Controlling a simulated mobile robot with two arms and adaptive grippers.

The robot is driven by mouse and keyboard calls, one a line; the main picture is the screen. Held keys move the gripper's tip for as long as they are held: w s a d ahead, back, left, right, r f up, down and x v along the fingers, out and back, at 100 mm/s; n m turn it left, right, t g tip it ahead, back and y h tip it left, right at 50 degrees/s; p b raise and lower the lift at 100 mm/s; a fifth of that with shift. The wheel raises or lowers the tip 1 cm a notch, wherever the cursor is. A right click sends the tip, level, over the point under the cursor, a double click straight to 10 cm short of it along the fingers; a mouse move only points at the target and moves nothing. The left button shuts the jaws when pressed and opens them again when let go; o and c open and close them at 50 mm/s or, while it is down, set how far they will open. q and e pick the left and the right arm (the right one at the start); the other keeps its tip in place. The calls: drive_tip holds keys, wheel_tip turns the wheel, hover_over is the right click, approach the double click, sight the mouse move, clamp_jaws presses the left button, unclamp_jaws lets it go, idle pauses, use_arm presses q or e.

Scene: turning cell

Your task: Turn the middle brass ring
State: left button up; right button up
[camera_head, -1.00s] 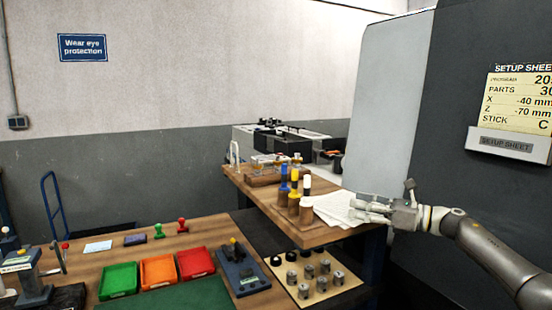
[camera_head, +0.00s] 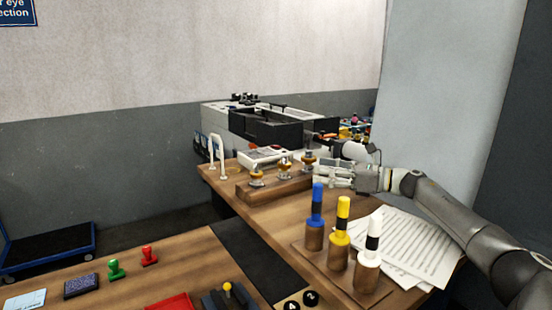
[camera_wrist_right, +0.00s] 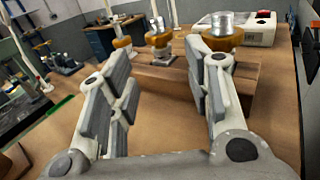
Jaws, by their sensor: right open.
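Three brass rings stand in a row on a wooden block (camera_head: 278,187) on the wooden bench. The middle brass ring (camera_head: 284,166) sits on a metal post; in the right wrist view it is the middle one (camera_wrist_right: 159,41), beyond the fingers. The left ring (camera_head: 257,178) and the right ring (camera_head: 309,160) stand either side of it. My right gripper (camera_head: 322,174) comes in from the right, just right of the block; in the wrist view (camera_wrist_right: 163,75) its fingers are spread, with nothing between them, pointing toward the block. The right finger partly overlaps the nearest ring. My left gripper is not in view.
A rack with blue (camera_head: 317,206), yellow (camera_head: 342,221) and white (camera_head: 369,240) topped plugs stands in front of my right arm. Paper sheets (camera_head: 425,245) lie under the arm. A white box (camera_head: 263,155) with a panel is behind the rings. A white hoop (camera_head: 215,152) stands at the left.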

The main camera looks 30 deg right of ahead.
sight(289, 163)
drive_tip(key=shift+w+r, duration=0.15)
drive_tip(key=shift+w, duration=0.05)
drive_tip(key=shift+w+a+r, duration=0.1)
drive_tip(key=shift+a+r, duration=0.05)
drive_tip(key=shift+a, duration=0.05)
drive_tip(key=p+x, duration=0.1)
drive_tip(key=x, duration=0.1)
drive_tip(key=p+x, duration=0.1)
drive_tip(key=x, duration=0.1)
drive_tip(key=shift+a+r+p, duration=0.15)
drive_tip(key=shift+r+p, duration=0.15)
drive_tip(key=shift+p, duration=0.05)
drive_tip(key=p+x, duration=0.1)
drive_tip(key=x, duration=0.4)
drive_tip(key=shift+f+p, duration=0.25)
drive_tip(key=shift+p, duration=0.1)
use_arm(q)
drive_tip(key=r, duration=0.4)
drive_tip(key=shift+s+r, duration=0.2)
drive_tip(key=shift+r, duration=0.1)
use_arm(e)
drive_tip(key=shift+w+a, duration=0.2)
drive_tip(key=shift+w, duration=0.1)
drive_tip(key=shift+f, duration=0.1)
drive_tip(key=c, duration=0.8)
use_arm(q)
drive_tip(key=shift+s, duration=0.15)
